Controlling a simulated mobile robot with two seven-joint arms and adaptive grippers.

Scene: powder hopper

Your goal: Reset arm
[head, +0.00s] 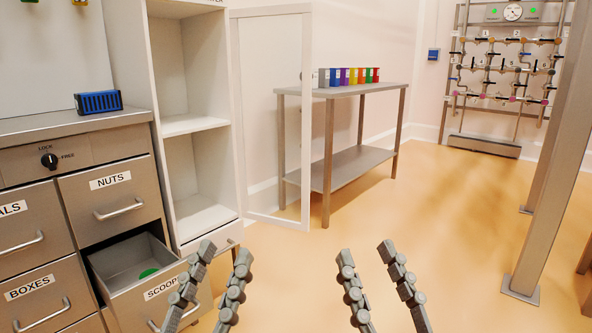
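My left gripper (224,252) is at the bottom of the head view, in front of the drawer cabinet. Its two fingers are spread apart with nothing between them. My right gripper (366,252) is to the right of it, over the open floor. Its fingers are also spread, and it is empty. Both grippers point up and away from me. My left gripper's fingers overlap the front of the open drawer labelled SCOOPS (128,262) in the picture; I cannot tell whether they touch. A green item (149,272) lies in that drawer.
The tall white cabinet's glass door (272,120) stands open. A metal table (345,91) behind it holds several coloured bins (345,77). A blue box (98,102) sits on the drawer cabinet. A metal post (545,190) and pipe rack (505,70) are at right. The middle floor is clear.

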